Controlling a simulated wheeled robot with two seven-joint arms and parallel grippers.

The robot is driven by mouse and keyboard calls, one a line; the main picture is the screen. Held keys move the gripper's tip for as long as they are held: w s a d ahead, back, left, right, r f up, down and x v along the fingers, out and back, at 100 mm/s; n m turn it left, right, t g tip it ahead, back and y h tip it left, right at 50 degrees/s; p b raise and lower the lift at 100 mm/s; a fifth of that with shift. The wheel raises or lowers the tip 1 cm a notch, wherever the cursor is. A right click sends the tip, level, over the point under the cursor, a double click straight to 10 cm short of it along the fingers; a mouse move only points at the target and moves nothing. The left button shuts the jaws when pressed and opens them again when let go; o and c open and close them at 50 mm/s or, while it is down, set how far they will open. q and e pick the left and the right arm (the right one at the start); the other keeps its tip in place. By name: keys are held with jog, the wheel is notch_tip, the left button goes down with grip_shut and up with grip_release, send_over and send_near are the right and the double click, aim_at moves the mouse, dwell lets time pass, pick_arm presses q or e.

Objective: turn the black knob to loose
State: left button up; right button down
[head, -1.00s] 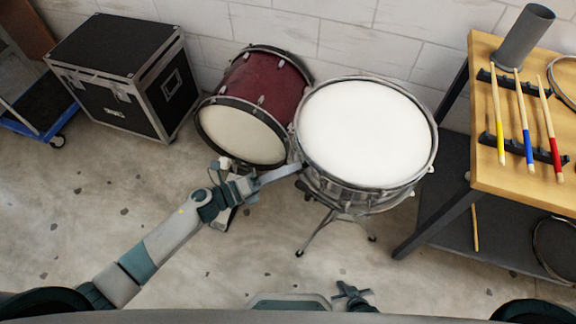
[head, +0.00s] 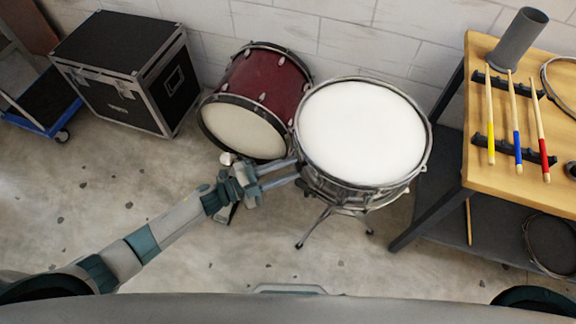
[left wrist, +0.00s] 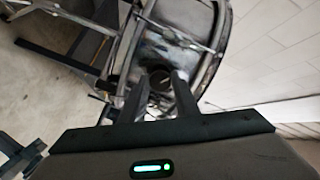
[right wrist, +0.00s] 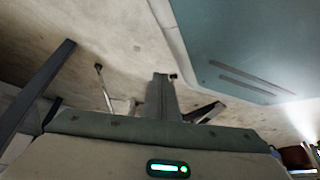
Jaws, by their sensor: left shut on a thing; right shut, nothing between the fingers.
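The snare drum (head: 361,133) with a white head stands on a stand in the middle of the head view. My left gripper (head: 298,172) reaches its left side, just below the rim. In the left wrist view, a small dark round part, the black knob (left wrist: 160,80), sits between the two fingertips of my left gripper (left wrist: 160,84), which is shut on it. The knob is hidden in the head view, so I cannot read how far it is turned. My right gripper (right wrist: 162,82) is shut and empty in the right wrist view, away from the drum.
A red bass drum (head: 258,95) stands close behind my left gripper. A black case (head: 120,75) and a blue cart (head: 45,115) are at the left. A wooden bench (head: 520,180) with several sticks stands at the right. Floor in front is clear.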

pick_arm(q)
jog(key=shift+n, duration=0.9)
jog(key=n, duration=0.2)
jog(key=n+p, duration=0.1)
jog(key=n, duration=0.5)
jog(key=shift+s+f+h, duration=0.15)
jog(key=shift+f+h, duration=0.1)
jog(key=shift+h, duration=0.05)
pick_arm(e)
jog(key=shift+g+h, duration=0.3)
jog(key=shift+g, duration=0.5)
jog(key=s, duration=0.1)
jog(key=s+d, duration=0.1)
jog(key=s, duration=0.1)
jog(key=s+d+f, duration=0.1)
jog(key=s, duration=0.1)
jog(key=shift+d+f, duration=0.1)
jog(key=shift+d, duration=0.1)
jog(key=shift+s, duration=0.3)
